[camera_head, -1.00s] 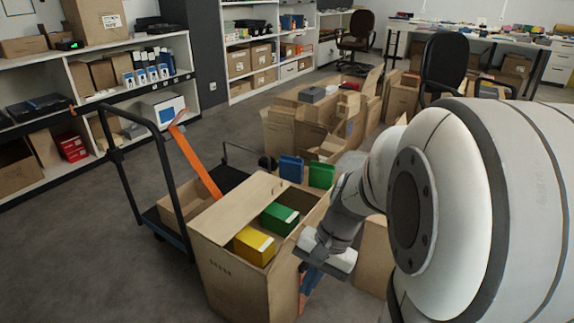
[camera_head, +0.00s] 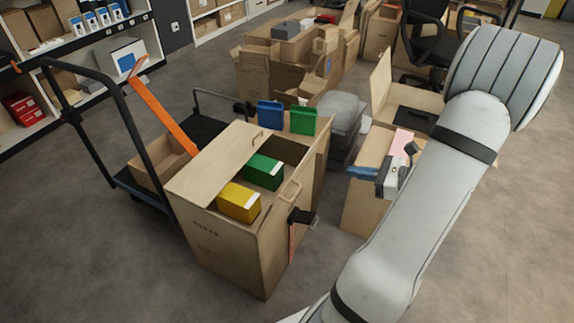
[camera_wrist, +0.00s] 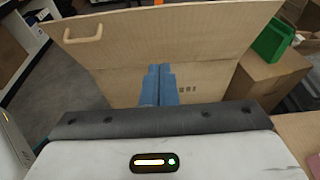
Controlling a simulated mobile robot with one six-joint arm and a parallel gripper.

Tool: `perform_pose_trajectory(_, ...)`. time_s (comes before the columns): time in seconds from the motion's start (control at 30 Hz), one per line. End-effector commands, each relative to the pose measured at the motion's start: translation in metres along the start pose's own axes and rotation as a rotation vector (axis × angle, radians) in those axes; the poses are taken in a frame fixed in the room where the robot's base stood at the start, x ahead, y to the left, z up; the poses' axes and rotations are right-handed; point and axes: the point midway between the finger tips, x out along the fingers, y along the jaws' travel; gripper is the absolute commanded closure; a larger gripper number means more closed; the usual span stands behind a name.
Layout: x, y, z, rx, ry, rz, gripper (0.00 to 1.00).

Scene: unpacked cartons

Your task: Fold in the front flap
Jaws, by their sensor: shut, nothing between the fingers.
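An open carton (camera_head: 235,245) stands at centre-left in the head view, holding a yellow box (camera_head: 239,202) and a green box (camera_head: 264,171). A broad flap (camera_head: 215,165) lies over its left part. Its right face carries a loop-shaped handle. My gripper (camera_head: 350,172) is to the right of this carton, its blue fingers closed, empty and pointing left, apart from the carton. In the wrist view my fingers (camera_wrist: 160,69) are together in front of a cardboard panel (camera_wrist: 210,40) with a handle loop at upper left. Whether they touch it I cannot tell.
Blue (camera_head: 270,114) and green binders (camera_head: 302,121) stand behind the carton. Another carton (camera_head: 360,215) stands below my gripper, with more cartons (camera_head: 265,75) behind. Grey floor is free at lower left.

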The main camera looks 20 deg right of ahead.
Motion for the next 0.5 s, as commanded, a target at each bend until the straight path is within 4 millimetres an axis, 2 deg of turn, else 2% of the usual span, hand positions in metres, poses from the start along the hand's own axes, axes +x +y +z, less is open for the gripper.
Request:
perform_pose_trajectory(0.17,0.02,0.001,-0.003,-0.002,0.001,0.006,1.0)
perform_pose_trajectory(0.5,0.075,0.002,-0.003,-0.005,0.002,0.009,1.0)
